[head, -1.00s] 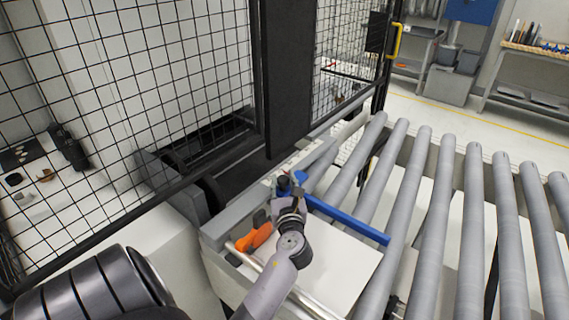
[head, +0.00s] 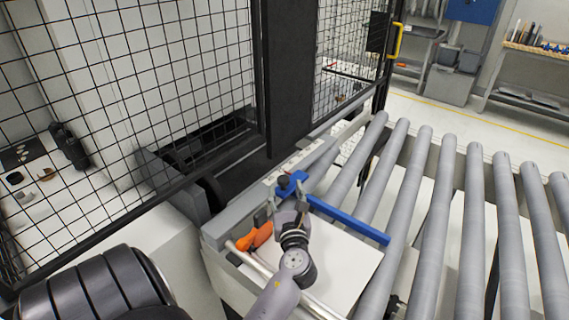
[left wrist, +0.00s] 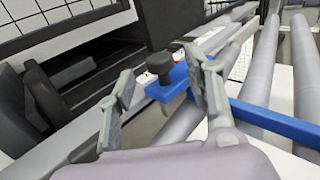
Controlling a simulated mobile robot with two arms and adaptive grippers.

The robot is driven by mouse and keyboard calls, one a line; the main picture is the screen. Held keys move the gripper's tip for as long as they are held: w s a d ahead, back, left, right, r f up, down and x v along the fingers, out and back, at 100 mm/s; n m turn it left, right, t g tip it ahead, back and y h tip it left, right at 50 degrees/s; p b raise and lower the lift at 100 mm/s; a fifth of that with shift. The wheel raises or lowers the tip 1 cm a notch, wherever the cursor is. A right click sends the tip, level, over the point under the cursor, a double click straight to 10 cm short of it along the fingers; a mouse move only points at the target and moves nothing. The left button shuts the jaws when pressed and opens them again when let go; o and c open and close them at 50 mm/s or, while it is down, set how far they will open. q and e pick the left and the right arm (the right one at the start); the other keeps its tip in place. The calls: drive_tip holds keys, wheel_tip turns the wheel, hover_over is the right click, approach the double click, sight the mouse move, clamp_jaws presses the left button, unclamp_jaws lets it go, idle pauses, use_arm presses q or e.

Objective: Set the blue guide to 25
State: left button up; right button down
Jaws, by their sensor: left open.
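The blue guide (head: 345,220) is a long bar reaching over the rollers, with a blue block at its far-left end. A dark round knob (head: 283,182) sits on this block. In the left wrist view, the knob (left wrist: 159,63) stands beyond the fingers and the blue bar (left wrist: 275,122) runs off to the right. My left gripper (head: 285,205) is open and empty, just in front of the block, with its fingers apart. A pale strip with fine marks (left wrist: 241,66) lies beyond the block; its numbers are too small to read. My right gripper is not in view.
An orange handle (head: 254,236) stands left of my gripper on the grey machine edge. A row of grey rollers (head: 437,200) fills the right. A black wire-mesh fence (head: 190,70) and a dark post (head: 290,75) rise behind. A white plate (head: 345,268) lies below the blue bar.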

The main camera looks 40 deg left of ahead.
use_arm(q)
drive_tip(key=v, duration=0.7)
drive_tip(key=shift+d, duration=0.2)
drive_tip(key=shift+s, duration=0.2)
